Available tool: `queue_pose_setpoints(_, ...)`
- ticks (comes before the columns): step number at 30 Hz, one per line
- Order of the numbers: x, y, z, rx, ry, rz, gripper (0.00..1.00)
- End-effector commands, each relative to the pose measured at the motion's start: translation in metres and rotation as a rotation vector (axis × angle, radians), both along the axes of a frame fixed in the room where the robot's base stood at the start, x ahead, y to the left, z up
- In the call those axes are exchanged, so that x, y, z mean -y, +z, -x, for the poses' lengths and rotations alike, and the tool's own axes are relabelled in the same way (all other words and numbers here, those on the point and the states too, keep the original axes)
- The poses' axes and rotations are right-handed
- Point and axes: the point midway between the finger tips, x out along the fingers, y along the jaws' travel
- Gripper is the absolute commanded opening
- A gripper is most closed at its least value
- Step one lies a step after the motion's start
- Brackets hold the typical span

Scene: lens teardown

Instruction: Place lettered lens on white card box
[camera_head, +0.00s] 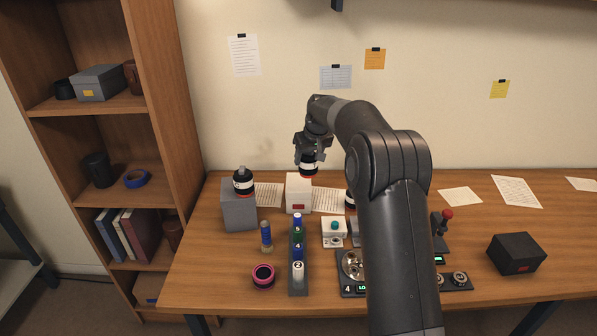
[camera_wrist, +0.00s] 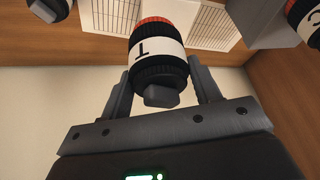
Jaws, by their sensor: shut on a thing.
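My gripper (camera_head: 309,155) is shut on a black lens (camera_head: 308,167) with a white band and an orange-red rim at its lower end. In the wrist view the lens (camera_wrist: 158,62) shows a letter T on its band, between the two fingers (camera_wrist: 160,95). The lens is upright over the back right part of the white card box (camera_head: 298,196), which has a red label on its front. I cannot tell whether the rim touches the box top or hangs just above it.
A second banded lens (camera_head: 243,182) stands on a grey box (camera_head: 239,211) to the left. Another lens (camera_head: 350,200) is partly hidden by my arm. A rack of numbered bottles (camera_head: 298,250) stands in front. A black box (camera_head: 516,253) sits at the right.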

Motion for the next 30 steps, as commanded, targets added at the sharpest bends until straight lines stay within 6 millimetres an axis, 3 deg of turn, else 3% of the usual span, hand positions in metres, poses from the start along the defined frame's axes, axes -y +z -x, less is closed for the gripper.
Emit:
queue_pose_setpoints(3, -0.019, -0.011, -0.008, 0.003, 0.002, 0.001, 0.16)
queue_pose_setpoints(8, -0.031, -0.019, -0.013, 0.004, 0.000, 0.001, 0.16)
queue_pose_setpoints(12, -0.032, -0.026, -0.013, 0.001, 0.000, 0.000, 0.16)
queue_pose_setpoints(20, -0.032, -0.059, -0.013, 0.001, -0.001, -0.001, 0.16)
queue_pose_setpoints(30, -0.032, -0.062, -0.013, 0.003, 0.000, 0.000, 0.16)
